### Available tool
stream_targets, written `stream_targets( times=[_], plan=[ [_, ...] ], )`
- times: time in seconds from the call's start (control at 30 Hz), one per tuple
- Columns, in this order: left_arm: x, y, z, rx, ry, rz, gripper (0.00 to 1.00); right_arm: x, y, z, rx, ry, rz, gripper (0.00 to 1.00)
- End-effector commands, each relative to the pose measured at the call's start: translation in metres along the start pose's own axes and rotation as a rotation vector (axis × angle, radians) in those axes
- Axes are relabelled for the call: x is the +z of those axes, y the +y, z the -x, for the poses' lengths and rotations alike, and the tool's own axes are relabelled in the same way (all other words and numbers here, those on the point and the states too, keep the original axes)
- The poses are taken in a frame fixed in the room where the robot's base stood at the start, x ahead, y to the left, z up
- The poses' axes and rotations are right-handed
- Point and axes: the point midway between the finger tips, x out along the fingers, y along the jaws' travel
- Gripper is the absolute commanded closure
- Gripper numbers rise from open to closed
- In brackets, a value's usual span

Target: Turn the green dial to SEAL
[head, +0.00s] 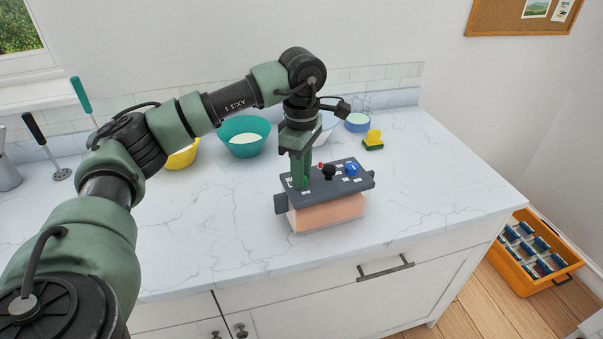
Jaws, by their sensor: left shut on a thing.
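A box with a dark grey lid panel (347,184) and a clear body with orange-pink contents (328,213) stands on the counter near its front edge. The panel carries a black knob (329,172), a blue knob (351,170) and small white labels too small to read. My left gripper (300,184) points straight down at the panel's left end, shut on the green dial, which it mostly hides. A bit of green shows at the fingertips. I cannot tell which label the dial points to. My right gripper is not in view.
A teal bowl (245,148), a yellow bowl (183,156) and a blue-rimmed bowl (357,122) stand along the back of the counter. A yellow-green sponge (373,141) lies behind the box. The counter (440,185) right of the box is clear. An orange crate (535,286) is on the floor.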

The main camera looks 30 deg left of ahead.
Motion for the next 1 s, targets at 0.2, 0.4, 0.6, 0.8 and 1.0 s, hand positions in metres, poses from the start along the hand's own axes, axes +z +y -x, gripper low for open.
stream_targets(
  times=[0.2,0.4,0.6,0.8,1.0],
  plan=[
    [0.001,0.000,0.001,0.001,-0.001,-0.004,1.00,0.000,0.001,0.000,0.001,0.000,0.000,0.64],
    [0.001,0.000,0.001,0.001,-0.001,-0.003,0.59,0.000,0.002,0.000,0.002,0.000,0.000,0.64],
    [0.000,0.000,0.000,0.000,-0.001,-0.003,0.54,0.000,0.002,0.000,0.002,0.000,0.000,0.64],
    [0.001,0.001,0.004,0.002,-0.001,-0.002,0.54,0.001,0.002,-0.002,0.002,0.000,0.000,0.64],
    [0.001,0.001,0.033,0.005,-0.003,-0.003,0.54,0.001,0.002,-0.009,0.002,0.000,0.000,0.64]
  ],
)
